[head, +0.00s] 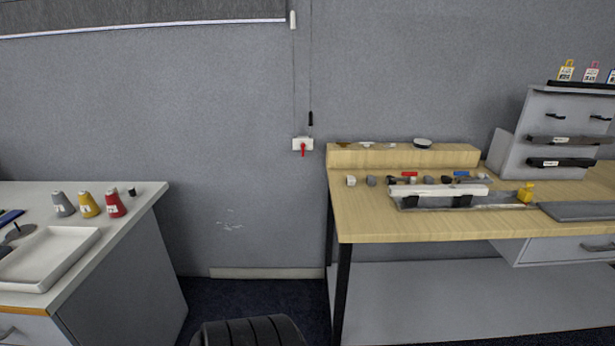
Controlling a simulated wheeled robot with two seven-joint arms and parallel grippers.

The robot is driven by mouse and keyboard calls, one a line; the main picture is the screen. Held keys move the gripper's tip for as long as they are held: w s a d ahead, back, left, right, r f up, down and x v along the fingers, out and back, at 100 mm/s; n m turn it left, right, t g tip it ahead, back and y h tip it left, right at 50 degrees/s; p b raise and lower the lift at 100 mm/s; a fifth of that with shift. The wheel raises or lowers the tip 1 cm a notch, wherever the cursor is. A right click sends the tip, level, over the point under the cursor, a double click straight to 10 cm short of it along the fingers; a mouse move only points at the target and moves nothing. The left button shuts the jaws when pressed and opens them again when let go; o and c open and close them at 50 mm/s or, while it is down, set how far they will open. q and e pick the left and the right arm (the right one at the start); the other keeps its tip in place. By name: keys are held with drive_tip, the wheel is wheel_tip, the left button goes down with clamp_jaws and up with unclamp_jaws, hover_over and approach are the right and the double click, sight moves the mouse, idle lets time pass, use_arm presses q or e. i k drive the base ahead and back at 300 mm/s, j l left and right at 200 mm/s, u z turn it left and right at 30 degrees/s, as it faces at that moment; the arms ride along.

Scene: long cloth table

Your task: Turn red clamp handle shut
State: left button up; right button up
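A fixture with a long white bar (438,190) lies on the wooden workbench at the right. A small red piece (410,174) shows just behind the bar, towards its left end, and may be the red clamp handle. It is too small to tell how it is turned. A red lever (303,150) also hangs downward on a white box (296,143) on the wall. I cannot tell for sure which is the clamp handle. Neither of my grippers is in view.
A left table has a white tray (85,241) and several cones, including a red one (115,204).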

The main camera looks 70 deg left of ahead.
sight(409, 174)
drive_tip(key=u, duration=1.75)
